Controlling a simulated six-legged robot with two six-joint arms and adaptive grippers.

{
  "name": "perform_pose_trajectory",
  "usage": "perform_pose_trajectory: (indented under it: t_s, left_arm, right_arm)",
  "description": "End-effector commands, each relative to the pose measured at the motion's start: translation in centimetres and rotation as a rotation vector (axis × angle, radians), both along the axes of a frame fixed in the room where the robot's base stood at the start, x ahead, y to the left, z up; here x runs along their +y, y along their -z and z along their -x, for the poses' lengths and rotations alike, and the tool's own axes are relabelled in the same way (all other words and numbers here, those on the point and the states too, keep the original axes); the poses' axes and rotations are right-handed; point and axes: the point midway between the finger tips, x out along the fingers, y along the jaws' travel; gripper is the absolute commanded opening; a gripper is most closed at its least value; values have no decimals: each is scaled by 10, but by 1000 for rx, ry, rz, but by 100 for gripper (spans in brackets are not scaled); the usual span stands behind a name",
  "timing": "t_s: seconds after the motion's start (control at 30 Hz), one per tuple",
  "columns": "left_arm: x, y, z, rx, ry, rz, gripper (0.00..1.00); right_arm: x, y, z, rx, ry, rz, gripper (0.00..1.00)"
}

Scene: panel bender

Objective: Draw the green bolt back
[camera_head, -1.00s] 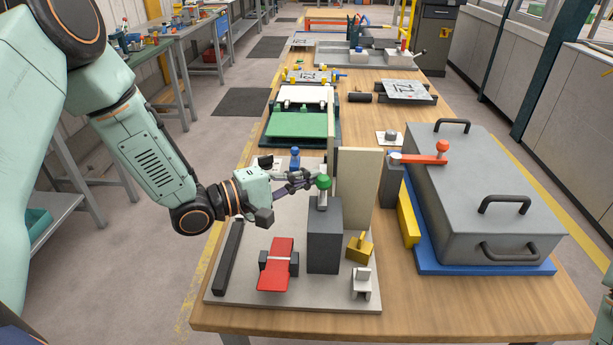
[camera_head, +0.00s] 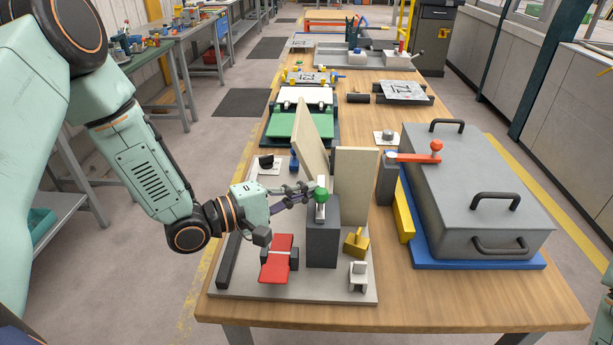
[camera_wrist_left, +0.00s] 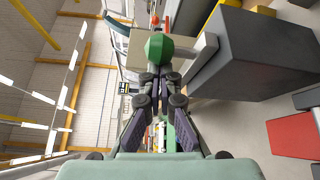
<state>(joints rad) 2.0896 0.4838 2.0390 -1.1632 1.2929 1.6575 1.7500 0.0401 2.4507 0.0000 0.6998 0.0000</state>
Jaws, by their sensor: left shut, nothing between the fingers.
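The green knob of the bolt (camera_head: 321,194) sits on a pale metal stem above a dark grey block (camera_head: 323,245). My left gripper (camera_head: 308,190) is shut with nothing between its fingers, its tips right beside the knob's left side. In the left wrist view the knob (camera_wrist_left: 158,47) is just beyond the closed fingertips (camera_wrist_left: 158,80); I cannot tell if they touch it. A beige panel (camera_head: 312,138) leans to the left behind the bolt, beside an upright beige panel (camera_head: 356,175). My right gripper is out of view.
The base plate (camera_head: 240,290) also carries a red lever (camera_head: 276,258), a yellow piece (camera_head: 356,242), a white bracket (camera_head: 358,276) and a blue knob (camera_head: 294,160). A large grey box (camera_head: 470,190) with handles stands to the right. Bare table lies at the front.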

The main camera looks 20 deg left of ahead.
Motion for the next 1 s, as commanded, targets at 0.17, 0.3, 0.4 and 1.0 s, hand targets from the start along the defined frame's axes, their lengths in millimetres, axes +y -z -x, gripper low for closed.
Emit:
perform_pose_trajectory:
  t_s: [0.17, 0.3, 0.4, 1.0]
  left_arm:
    - [-4, 1, 4, 4, 19, 3, 0]
    - [-4, 1, 2, 5, 18, 3, 0]
    - [-2, 1, 3, 5, 18, 3, 0]
    - [37, -3, 40, 2, 10, 10, 0]
  right_arm:
    - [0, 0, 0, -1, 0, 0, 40]
    - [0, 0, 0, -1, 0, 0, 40]
    - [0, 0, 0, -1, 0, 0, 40]
    - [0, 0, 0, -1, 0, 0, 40]
